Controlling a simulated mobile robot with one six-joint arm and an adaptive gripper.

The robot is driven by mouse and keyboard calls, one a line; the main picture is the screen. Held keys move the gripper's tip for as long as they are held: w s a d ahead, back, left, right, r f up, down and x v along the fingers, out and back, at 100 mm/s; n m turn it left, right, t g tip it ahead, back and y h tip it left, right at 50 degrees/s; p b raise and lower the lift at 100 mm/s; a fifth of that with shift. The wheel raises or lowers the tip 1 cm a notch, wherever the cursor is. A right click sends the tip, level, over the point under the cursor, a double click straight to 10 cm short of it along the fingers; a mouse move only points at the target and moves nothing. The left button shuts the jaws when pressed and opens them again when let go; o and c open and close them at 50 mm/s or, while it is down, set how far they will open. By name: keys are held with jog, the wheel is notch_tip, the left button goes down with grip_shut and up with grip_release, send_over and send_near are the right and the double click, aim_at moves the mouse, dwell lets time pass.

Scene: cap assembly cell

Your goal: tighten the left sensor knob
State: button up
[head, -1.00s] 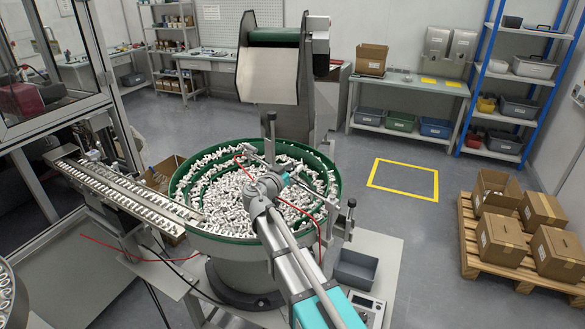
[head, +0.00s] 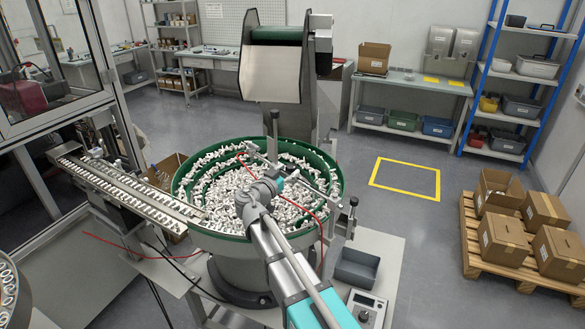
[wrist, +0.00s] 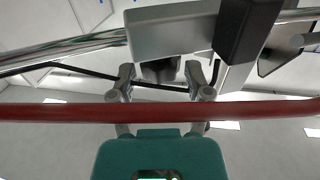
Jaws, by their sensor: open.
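In the wrist view my gripper (wrist: 160,80) is open, with one finger on each side of a dark knob (wrist: 160,69) under a grey sensor block (wrist: 172,28). I cannot tell whether the fingertips touch the knob. In the head view my gripper's teal body (head: 279,183) is over the bowl feeder, and its fingers are too small to make out. A post with a black top (head: 275,116) rises just behind it. Another black-topped fitting (head: 353,202) stands at the bowl's right edge. I cannot tell which fitting bears the dark knob.
A red hose (wrist: 60,112) crosses the wrist view in front of the fingers. A black block (wrist: 248,30) and shiny rods (wrist: 65,50) are close by. A feed track (head: 120,190) runs off left.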

jog(key=v, duration=0.8)
jog(key=shift+s, duration=0.1)
